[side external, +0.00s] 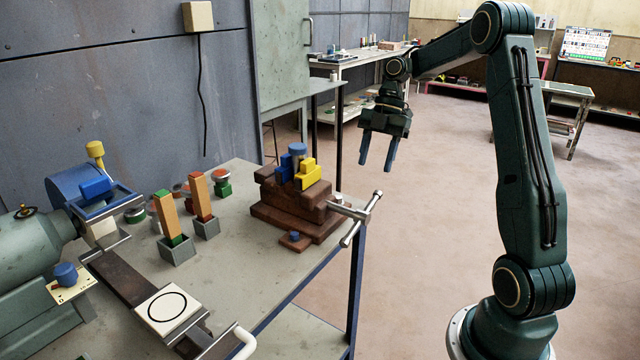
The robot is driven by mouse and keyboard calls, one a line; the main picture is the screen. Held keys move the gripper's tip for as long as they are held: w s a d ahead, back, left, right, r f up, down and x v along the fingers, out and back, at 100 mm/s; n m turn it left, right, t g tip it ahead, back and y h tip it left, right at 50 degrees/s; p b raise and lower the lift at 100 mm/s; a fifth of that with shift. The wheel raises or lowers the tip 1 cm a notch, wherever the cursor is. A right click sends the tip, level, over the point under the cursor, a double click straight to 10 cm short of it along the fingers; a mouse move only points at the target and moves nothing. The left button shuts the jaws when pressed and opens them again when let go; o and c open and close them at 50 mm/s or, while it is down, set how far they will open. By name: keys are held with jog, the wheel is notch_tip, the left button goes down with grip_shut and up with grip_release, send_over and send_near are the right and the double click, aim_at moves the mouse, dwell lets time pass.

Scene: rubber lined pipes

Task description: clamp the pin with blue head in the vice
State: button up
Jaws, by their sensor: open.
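The brown vice (275,218) stands near the right edge of the grey bench, with a blue jaw piece (286,168) and a yellow jaw piece (311,177) on top. The pin with blue head (298,149) stands upright at the jaws, its lower part hidden behind them. I cannot tell how tightly the jaws hold it. The vice's metal handle (360,218) sticks out to the right. My gripper (376,168) is open and empty, pointing down, in the air to the right of the vice and apart from the pin.
A small brown block with a blue knob (295,237) lies in front of the vice. Two tall wooden blocks (168,216) (200,195) stand in grey holders to the left. A lathe-like machine (30,250) fills the left side. The air around my gripper is clear.

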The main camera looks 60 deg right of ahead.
aim_at(363, 212)
jog(key=shift+f, duration=0.15)
jog(key=shift+x, duration=6.75)
jog(key=shift+c, duration=0.4)
grip_shut()
